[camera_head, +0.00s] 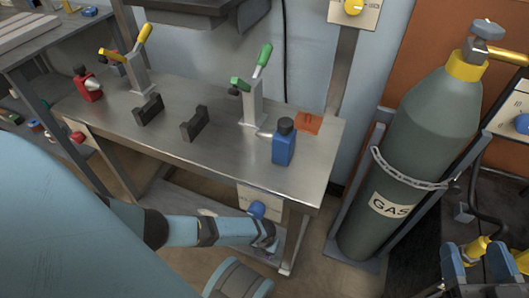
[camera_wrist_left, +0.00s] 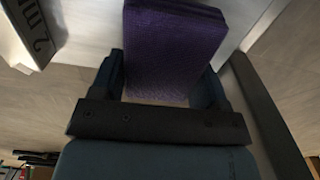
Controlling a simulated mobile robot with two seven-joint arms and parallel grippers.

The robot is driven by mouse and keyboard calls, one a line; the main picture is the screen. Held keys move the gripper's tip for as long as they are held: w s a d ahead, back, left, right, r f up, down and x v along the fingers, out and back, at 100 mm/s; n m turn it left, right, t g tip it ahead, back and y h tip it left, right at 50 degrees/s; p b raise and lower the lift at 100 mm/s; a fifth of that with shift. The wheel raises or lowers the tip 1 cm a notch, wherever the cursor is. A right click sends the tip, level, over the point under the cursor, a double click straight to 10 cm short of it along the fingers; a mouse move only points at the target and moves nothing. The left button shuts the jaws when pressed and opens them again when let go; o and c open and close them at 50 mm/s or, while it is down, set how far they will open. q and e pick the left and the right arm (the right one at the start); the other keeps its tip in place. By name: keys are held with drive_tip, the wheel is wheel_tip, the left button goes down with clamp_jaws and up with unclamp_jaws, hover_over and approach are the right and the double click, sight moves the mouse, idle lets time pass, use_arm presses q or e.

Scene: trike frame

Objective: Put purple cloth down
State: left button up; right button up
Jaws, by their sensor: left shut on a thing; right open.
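The purple cloth (camera_wrist_left: 172,45) is a folded, textured block between the two blue fingers of my left gripper (camera_wrist_left: 160,85) in the left wrist view. My left gripper is shut on it. A pale surface shows around and behind the cloth; I cannot tell whether the cloth touches it. In the head view my left arm reaches to the workbench's front right leg, below the tabletop, with the left gripper (camera_head: 268,242) small and partly hidden there. The cloth is not clear in that view. My right gripper (camera_head: 478,268) is open and empty at the bottom right corner.
A part marked "2 mm" (camera_wrist_left: 35,30) shows at the wrist view's top left.

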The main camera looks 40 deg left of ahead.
use_arm(q)
drive_tip(key=shift+f, duration=0.6)
use_arm(e)
drive_tip(key=shift+d+r, duration=0.15)
drive_tip(key=shift+r, duration=0.3)
drive_tip(key=shift+w, duration=0.1)
use_arm(q)
drive_tip(key=o, duration=1.2)
drive_tip(key=shift+a, duration=0.1)
use_arm(e)
drive_tip(key=shift+y, duration=0.3)
use_arm(q)
drive_tip(key=shift+w, duration=0.15)
use_arm(e)
drive_tip(key=shift+d+n, duration=0.1)
drive_tip(key=shift+n, duration=0.2)
use_arm(q)
drive_tip(key=shift+d, duration=0.2)
